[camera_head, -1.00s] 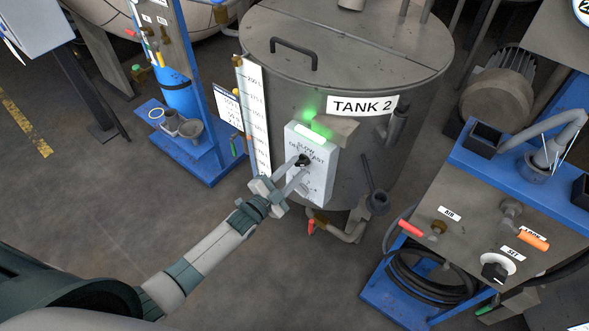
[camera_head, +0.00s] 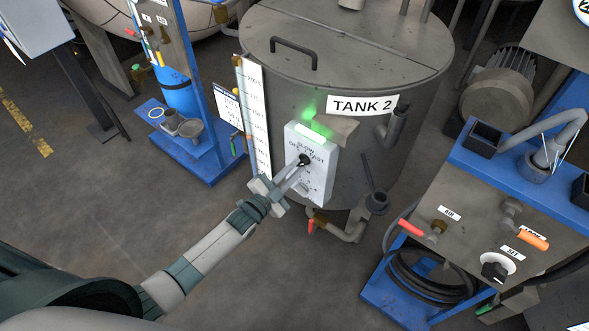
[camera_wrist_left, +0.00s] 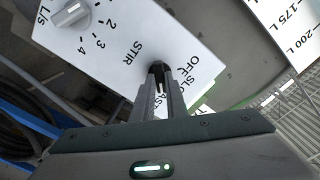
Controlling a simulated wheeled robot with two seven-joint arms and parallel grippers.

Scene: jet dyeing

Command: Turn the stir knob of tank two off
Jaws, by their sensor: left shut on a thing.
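The tank two stir knob (camera_head: 306,158) is a small black knob on the white control box (camera_head: 318,184), on the front of the tank (camera_head: 345,150) labelled "TANK 2". My left gripper (camera_head: 301,165) is shut on the knob and hides most of it. In the left wrist view the gripper (camera_wrist_left: 159,80) closes around the black knob (camera_wrist_left: 157,66), beside the words "STIR", "OFF" and "SLOW"; "FAST" is partly covered. Which mark the knob points at cannot be told. The green lamp (camera_head: 307,129) on the box glows. My right gripper is not in view.
A grey flow knob (camera_wrist_left: 70,12) with numbers is on the same box. A white level scale (camera_head: 256,115) stands left of the box. A pipe with a red-handled valve (camera_head: 311,226) sits below. A blue-framed panel (camera_head: 470,235) stands at the right. Open floor lies at the left.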

